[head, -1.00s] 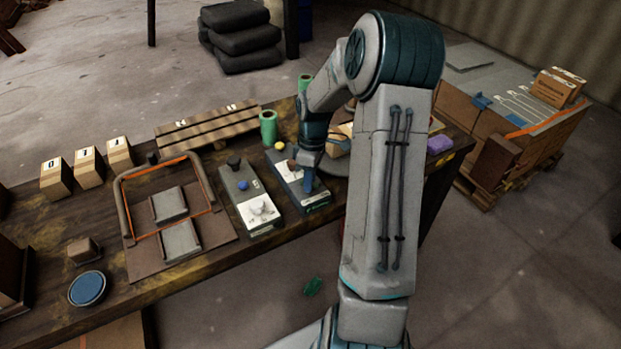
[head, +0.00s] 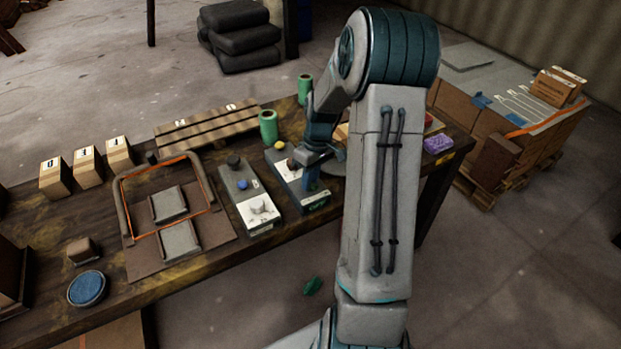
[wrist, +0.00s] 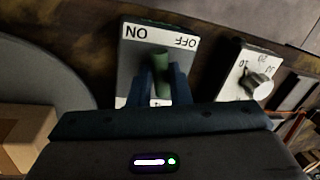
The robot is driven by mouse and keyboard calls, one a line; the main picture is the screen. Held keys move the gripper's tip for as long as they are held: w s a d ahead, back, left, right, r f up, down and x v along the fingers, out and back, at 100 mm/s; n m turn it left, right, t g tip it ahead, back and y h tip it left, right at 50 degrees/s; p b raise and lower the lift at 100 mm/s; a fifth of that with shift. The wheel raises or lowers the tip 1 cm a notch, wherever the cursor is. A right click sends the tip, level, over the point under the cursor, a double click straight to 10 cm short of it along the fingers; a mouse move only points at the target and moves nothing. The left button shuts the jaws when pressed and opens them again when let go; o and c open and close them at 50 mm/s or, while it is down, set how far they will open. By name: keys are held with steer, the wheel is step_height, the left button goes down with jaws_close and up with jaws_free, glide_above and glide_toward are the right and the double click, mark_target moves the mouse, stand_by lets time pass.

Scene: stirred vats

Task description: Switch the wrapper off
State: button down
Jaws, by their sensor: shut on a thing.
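The wrapper's switch box (head: 289,180) is a dark box with a pale label on the table, partly hidden by my arm in the head view. In the wrist view its label panel (wrist: 128,60) reads ON at the left and OFF at the right, both upside down or turned. A green lever (wrist: 160,58) stands up from it, close to the middle between the two words. My gripper (wrist: 163,80) has its blue fingers shut on the lever, one on each side. The gripper (head: 311,182) also shows over the box in the head view. The lever's exact lean is unclear.
A second control box (head: 247,205) with a pale dial stands just left; its knob (wrist: 257,84) shows in the wrist view. Beside it lie an orange-edged frame (head: 128,205) and a blue round pad (head: 87,288). Green rolls (head: 268,126) stand behind. A round plate (wrist: 35,75) is close by.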

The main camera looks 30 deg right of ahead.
steer(key=m+t+b, duration=0.1)
steer(key=m, duration=0.8)
steer(key=m+t+b, duration=0.1)
steer(key=m, duration=0.2)
steer(key=shift+s+m, duration=0.2)
steer(key=shift+m, duration=0.1)
stand_by(0.4)
steer(key=c, duration=1.4)
jaws_free()
steer(key=shift+o, duration=0.2)
steer(key=p+v, duration=0.1)
steer(key=v, duration=1.3)
steer(key=shift+s+a, duration=0.2)
